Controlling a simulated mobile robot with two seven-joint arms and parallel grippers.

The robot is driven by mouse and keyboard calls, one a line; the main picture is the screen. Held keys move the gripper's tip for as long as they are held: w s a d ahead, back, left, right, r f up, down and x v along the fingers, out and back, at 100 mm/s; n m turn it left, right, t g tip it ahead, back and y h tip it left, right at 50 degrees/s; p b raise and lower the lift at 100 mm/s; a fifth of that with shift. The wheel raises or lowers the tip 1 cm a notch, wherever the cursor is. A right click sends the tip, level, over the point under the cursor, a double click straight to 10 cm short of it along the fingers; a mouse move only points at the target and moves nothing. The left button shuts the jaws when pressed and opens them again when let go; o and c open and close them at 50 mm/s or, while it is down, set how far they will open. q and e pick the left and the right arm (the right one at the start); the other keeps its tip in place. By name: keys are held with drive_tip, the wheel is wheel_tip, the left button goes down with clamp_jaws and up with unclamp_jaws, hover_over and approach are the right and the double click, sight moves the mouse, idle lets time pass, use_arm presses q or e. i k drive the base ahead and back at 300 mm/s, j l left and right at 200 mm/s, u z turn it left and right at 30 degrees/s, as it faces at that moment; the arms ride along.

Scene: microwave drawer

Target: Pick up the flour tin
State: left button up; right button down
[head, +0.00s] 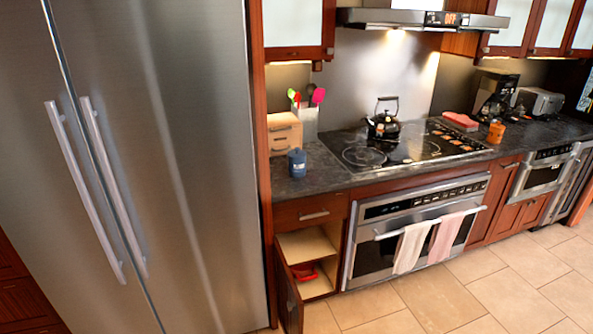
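Two small lidded tins stand on the dark countertop in the head view. A blue tin (297,163) is near the counter's front left, in front of a wooden box. An orange tin (496,132) is to the right of the cooktop. Both look upright. Any labels are too small to read, so I cannot tell which one is the flour tin. Neither of my grippers is in view.
A steel fridge (180,170) fills the left. A low cabinet door (290,298) stands open, with a red item (304,275) inside. A black kettle (383,125) is on the cooktop (405,148). Towels hang on the oven handle. The tiled floor (450,296) in front is clear.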

sight(296, 168)
drive_tip(key=i+l, duration=1.45)
drive_tip(key=i+j+u, duration=0.05)
